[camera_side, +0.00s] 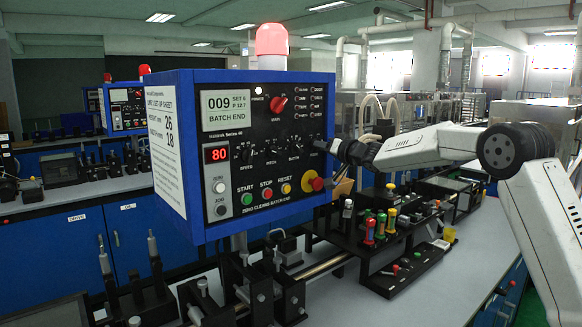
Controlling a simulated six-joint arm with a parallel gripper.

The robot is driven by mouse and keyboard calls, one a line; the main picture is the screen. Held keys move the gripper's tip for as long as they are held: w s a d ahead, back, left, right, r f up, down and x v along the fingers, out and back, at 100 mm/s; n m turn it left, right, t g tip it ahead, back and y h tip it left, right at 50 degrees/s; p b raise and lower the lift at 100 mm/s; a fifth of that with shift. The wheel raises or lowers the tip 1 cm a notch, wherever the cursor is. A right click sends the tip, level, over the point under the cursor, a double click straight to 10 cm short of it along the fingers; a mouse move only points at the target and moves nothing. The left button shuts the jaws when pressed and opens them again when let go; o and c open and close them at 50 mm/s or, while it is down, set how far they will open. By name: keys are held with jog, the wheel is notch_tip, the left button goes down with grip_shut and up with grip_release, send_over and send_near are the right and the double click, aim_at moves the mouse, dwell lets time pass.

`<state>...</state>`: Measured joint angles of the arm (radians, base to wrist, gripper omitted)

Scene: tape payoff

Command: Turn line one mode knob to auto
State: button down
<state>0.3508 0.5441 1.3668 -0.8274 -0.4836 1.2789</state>
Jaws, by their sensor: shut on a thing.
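The blue control box (188,222) has a black front panel with a row of small black knobs. The mode knob (318,144) is at the right end of this row. My gripper (325,147) reaches in from the right and is shut on this knob at the panel's right edge. The fingers hide most of the knob, and I cannot tell which setting it points to. The display (226,109) reads 009 and BATCH END.
A red main switch (278,105) is above the knob row. A red emergency stop (313,181) on yellow is just below my gripper. Green start (246,199), red stop (267,194) and yellow reset (286,188) buttons are lower left. A black tool rack (405,272) stands below my arm.

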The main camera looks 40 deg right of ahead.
jog(key=n, duration=0.6)
jog(key=shift+f, duration=0.1)
jog(key=n, duration=0.5)
jog(key=shift+d+n, duration=0.1)
jog(key=shift+n, duration=0.3)
dwell(0.4)
jog(key=c, duration=0.7)
grip_release()
jog(key=shift+o, duration=0.2)
jog(key=shift+s, duration=0.2)
jog(key=s, duration=0.7)
jog(key=shift+s, duration=0.2)
